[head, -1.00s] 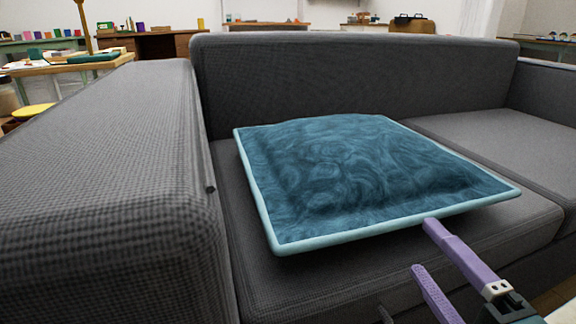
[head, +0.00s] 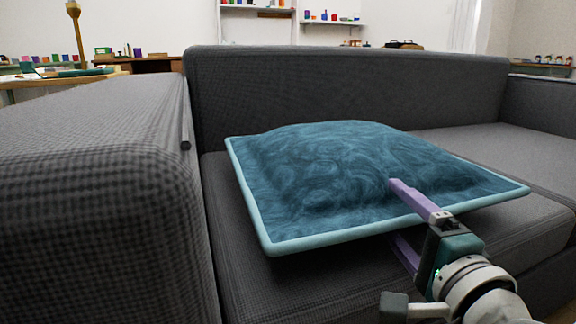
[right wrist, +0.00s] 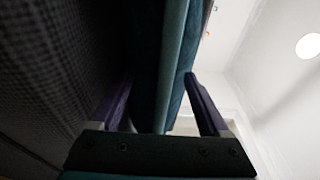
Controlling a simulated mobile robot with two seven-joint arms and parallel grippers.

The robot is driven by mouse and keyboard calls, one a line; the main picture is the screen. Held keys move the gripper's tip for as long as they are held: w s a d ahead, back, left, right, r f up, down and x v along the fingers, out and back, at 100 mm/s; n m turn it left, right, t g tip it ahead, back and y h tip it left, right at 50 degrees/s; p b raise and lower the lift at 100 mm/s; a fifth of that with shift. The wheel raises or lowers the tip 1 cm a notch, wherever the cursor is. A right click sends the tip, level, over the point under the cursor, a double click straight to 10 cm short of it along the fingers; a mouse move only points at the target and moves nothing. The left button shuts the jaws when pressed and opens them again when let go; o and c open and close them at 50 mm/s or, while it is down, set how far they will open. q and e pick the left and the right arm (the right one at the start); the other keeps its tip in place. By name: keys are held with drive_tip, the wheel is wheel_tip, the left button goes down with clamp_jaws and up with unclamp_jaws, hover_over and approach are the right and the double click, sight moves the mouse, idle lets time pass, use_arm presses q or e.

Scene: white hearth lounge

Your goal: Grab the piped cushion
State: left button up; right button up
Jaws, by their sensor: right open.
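The piped cushion (head: 330,170) is teal with a swirled pattern and a pale blue edge. It lies on the grey sofa seat, its front edge raised a little off the seat. My right gripper (head: 396,212) is open at the cushion's front edge, right of its middle. One purple finger is above the cushion and the other is below the edge. In the right wrist view the cushion's edge (right wrist: 172,70) runs between the two fingers. My left gripper is not in view.
The grey sofa's left armrest (head: 90,200) stands high beside the cushion, and the backrest (head: 350,85) rises behind it. The seat to the right (head: 480,145) is bare. A table (head: 60,80) and shelves are far behind.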

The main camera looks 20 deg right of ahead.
drive_tip(key=shift+s, duration=0.15)
drive_tip(key=c, duration=1.2)
drive_tip(key=shift+f, duration=0.15)
clamp_jaws()
drive_tip(key=shift+s+f, duration=0.1)
drive_tip(key=shift+f, duration=0.1)
drive_tip(key=shift+r, duration=0.15)
